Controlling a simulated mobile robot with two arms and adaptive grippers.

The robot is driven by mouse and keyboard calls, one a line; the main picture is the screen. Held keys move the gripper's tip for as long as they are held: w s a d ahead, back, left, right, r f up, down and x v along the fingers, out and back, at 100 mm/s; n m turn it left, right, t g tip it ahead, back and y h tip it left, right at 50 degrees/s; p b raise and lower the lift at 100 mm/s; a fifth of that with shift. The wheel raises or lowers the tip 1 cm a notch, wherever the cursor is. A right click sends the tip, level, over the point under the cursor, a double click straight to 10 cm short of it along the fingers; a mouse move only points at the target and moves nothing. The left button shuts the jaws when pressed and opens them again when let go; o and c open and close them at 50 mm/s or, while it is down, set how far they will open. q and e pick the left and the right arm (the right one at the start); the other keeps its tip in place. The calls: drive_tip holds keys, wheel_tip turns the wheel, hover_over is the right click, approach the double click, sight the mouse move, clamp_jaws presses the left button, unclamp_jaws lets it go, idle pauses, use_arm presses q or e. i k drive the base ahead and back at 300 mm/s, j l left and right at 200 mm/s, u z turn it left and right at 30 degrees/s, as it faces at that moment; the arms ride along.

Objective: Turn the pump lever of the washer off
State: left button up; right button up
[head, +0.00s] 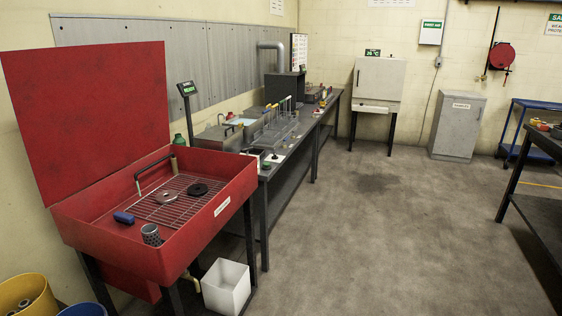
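The red parts washer (215,207) stands at the left on dark legs, with its lid (95,105) raised. Inside its basin is a wire grate (168,212) with a pale disc (167,197), a black ring (197,189), a blue block-shaped item (124,218) and a grey perforated cylinder (151,234). A dark bent spout (150,168) rises at the back of the basin. I cannot make out the pump lever clearly. A small display with green text (187,88) stands on a post behind the washer. Neither of my grippers is in view.
A white bin (226,287) stands on the floor beside the washer's legs. Yellow and blue buckets (27,294) are at the lower left. A long workbench (290,150) runs along the wall behind. Another dark table (540,210) is at the right. The middle floor is clear.

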sight(247, 149)
drive_tip(key=i+l+u, duration=0.2)
drive_tip(key=i+u, duration=0.3)
drive_tip(key=i+l+u, duration=0.3)
drive_tip(key=u, duration=0.15)
drive_tip(key=i+l+u, duration=0.3)
drive_tip(key=l+u, duration=0.2)
